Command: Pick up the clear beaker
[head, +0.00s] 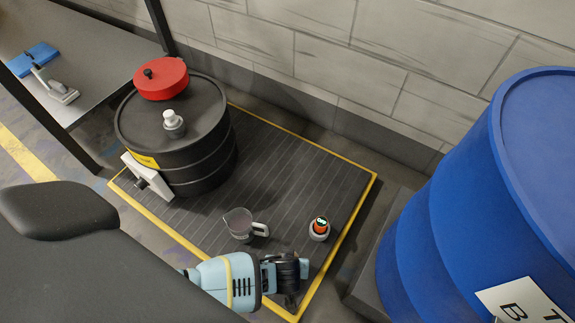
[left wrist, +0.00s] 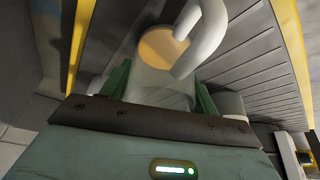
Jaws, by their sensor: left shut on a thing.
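The fingers are hard to make out there. In the left wrist view, my left gripper's green fingers (left wrist: 160,92) are shut on both sides of a pale beaker body (left wrist: 158,84), its handle curving up toward the top. Whether it touches the mat is unclear. My right gripper is not in view.
A small container with an orange top (head: 319,229) stands right of the beaker. A black drum (head: 180,165) with a red can (head: 161,80) and a small bottle (head: 174,124) stands behind left. A large blue barrel (head: 455,220) is at right. The mat (head: 290,165) is clear in its middle.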

